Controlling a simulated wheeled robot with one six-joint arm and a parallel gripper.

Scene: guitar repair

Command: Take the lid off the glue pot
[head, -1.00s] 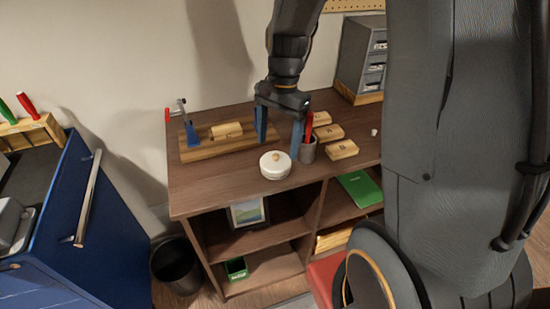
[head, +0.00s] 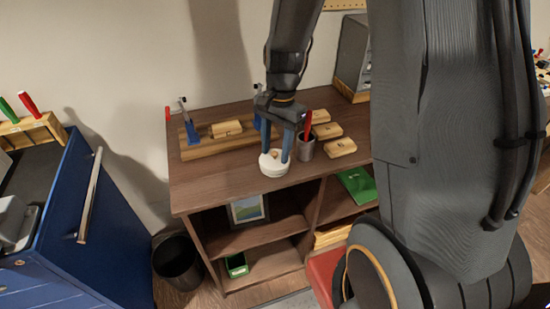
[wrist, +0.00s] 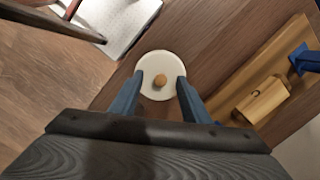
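The glue pot (head: 273,168) is a round white pot on the brown cabinet top, near its front edge. Its white lid (wrist: 160,62) with a round tan knob (wrist: 159,80) is on it in the wrist view. My gripper (head: 276,152) is open over the pot, its two blue fingers pointing down. In the wrist view my gripper (wrist: 160,79) has one fingertip on each side of the knob, with a gap between knob and fingers. I cannot tell whether the fingertips touch the lid's top.
A dark cup (head: 306,149) with a red tool stands close to the right of the pot. Several wooden blocks (head: 341,147) lie beyond it. A wooden board (head: 215,145) with a blue clamp (head: 192,132) lies behind left. The cabinet top (head: 215,183) is clear at front left.

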